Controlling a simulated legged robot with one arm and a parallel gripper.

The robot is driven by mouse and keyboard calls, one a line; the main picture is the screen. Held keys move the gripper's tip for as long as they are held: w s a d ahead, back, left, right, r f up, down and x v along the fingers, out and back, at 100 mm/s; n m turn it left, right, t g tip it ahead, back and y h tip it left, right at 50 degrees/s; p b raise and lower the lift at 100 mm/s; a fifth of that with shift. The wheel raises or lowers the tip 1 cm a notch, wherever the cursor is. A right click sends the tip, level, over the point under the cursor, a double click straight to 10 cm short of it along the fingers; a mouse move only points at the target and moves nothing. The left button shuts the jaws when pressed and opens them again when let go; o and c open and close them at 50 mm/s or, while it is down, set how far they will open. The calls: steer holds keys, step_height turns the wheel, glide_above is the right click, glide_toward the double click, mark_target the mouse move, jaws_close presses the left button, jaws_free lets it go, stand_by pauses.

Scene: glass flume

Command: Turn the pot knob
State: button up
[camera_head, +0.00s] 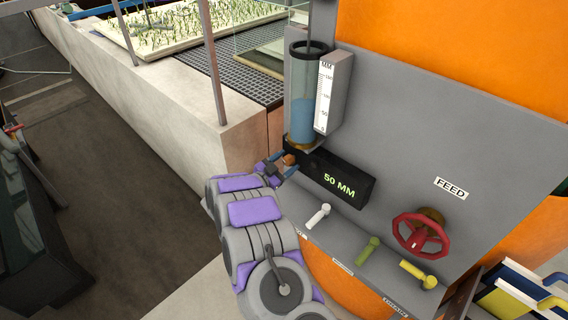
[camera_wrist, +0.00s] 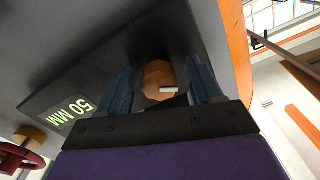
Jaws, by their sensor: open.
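The pot knob is a round orange-brown knob (camera_wrist: 158,75) with a short white mark near its lower edge in the wrist view. In the head view the knob (camera_head: 289,159) sits at the left end of the black box with the lit "50 MM" display (camera_head: 340,184). My gripper (camera_head: 283,164) is open at the knob. In the wrist view its two blue fingers (camera_wrist: 160,80) stand on either side of the knob, with a visible gap on each side. The knob's base is hidden in shadow.
A clear tube with blue liquid (camera_head: 303,110) and a white scale stand just above the box. White, green and yellow levers (camera_head: 368,249) and a red handwheel (camera_head: 420,233) marked "FEED" lie to the right. The concrete flume wall (camera_head: 170,110) is at left.

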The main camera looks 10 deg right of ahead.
steer(key=shift+a, duration=0.1)
steer(key=v, duration=1.7)
steer(key=shift+s+a, duration=0.1)
steer(key=shift+a, duration=0.05)
